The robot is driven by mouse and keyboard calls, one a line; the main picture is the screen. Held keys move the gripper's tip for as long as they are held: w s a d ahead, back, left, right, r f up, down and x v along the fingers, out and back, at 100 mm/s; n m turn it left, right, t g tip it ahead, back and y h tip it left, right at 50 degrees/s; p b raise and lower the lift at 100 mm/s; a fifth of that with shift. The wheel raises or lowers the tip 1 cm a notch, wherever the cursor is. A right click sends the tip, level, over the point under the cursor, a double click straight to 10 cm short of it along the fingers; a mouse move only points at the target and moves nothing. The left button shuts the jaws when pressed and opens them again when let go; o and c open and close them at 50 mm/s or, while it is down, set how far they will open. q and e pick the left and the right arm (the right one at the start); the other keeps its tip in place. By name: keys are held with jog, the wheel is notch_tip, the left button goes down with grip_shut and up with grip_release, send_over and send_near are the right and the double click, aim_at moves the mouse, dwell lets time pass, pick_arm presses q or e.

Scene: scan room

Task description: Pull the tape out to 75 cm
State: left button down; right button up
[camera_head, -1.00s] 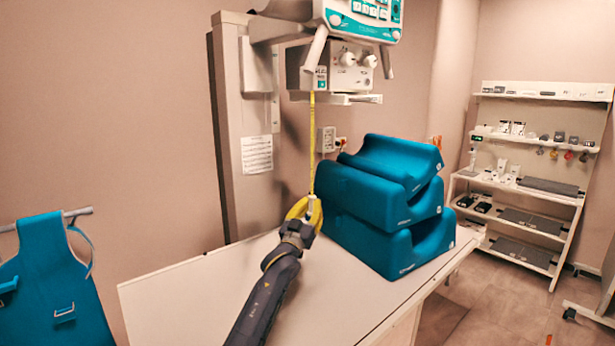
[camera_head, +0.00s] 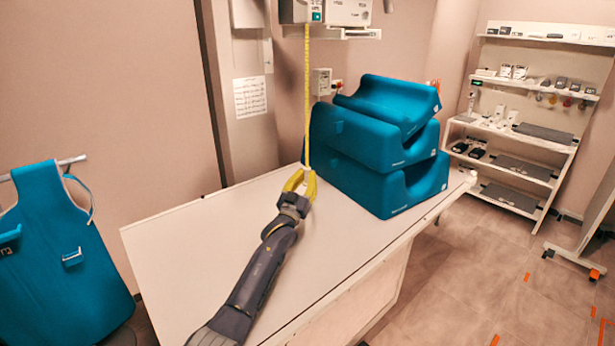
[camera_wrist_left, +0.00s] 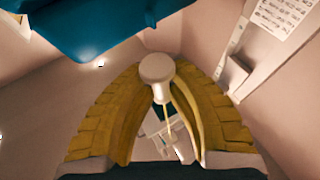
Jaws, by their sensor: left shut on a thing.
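The yellow tape (camera_head: 307,95) hangs straight down from the grey x-ray tube head (camera_head: 327,12) at the top of the head view. My left gripper (camera_head: 301,183) is at its lower end, low over the white table, with its yellow fingers shut on the tape's end piece. In the left wrist view the pale round end piece (camera_wrist_left: 157,70) sits between the yellow fingers, and a thin stretch of tape (camera_wrist_left: 167,112) runs away from it. The marks on the tape are too small to read. My right gripper is not in view.
Blue foam cushions (camera_head: 375,140) are stacked on the white table (camera_head: 200,250) just right of the tape. A blue apron (camera_head: 60,250) hangs at the left. A shelf rack (camera_head: 520,130) stands at the right. The table's front left is clear apart from my arm.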

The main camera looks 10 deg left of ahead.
aim_at(307, 168)
pick_arm(q)
jog(key=c, duration=1.3)
grip_release()
jog(key=shift+r, duration=5)
